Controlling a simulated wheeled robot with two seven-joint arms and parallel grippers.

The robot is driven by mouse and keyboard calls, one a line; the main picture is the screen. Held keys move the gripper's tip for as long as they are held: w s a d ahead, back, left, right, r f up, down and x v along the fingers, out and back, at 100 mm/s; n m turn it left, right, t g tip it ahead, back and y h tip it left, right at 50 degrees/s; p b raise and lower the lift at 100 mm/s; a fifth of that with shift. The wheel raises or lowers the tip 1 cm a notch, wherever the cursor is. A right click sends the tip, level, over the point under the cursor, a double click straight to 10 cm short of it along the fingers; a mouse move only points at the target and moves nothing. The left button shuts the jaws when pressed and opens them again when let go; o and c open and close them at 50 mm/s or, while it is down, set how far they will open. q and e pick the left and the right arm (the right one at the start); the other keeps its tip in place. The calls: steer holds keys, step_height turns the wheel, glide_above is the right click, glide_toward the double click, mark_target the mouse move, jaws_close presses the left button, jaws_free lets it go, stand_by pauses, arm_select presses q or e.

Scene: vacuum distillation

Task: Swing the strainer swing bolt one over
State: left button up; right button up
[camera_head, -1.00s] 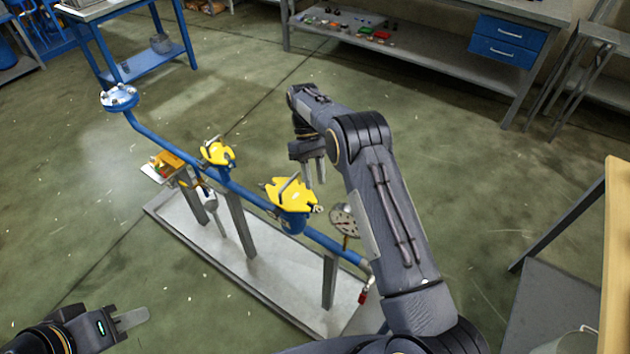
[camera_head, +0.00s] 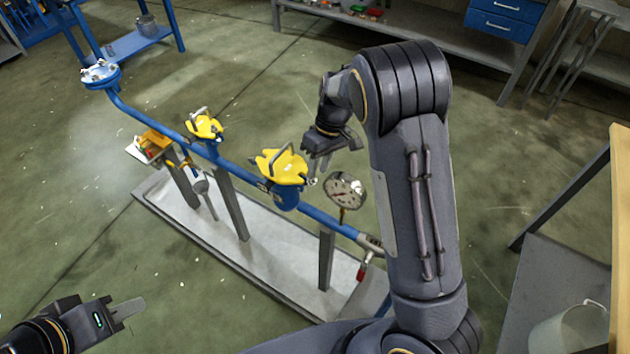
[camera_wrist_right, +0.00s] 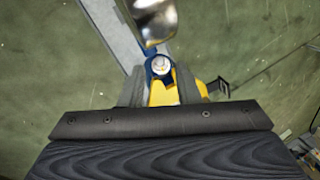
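The strainer (camera_head: 286,196) is a blue body on the pipe with a yellow cover (camera_head: 275,166) and a handle on top. A swing bolt (camera_head: 312,182) with a pale round end sits at the cover's right side. In the right wrist view this bolt (camera_wrist_right: 160,66) shows between my right gripper's fingers. My right gripper (camera_head: 317,172) is at the cover's right edge. Its fingers (camera_wrist_right: 160,88) are apart, one either side of the bolt, with no clear contact. My left gripper (camera_head: 127,309) is at lower left, far from the strainer; its finger opening is unclear.
A pressure gauge (camera_head: 345,190) stands on the pipe close right of my right gripper; its rim (camera_wrist_right: 150,18) shows in the wrist view. A smaller yellow-topped fitting (camera_head: 205,127) and a blue flange (camera_head: 100,74) are further left. Open floor lies behind the skid (camera_head: 225,248).

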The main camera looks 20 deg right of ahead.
mark_target(315, 180)
steer(key=x, duration=0.5)
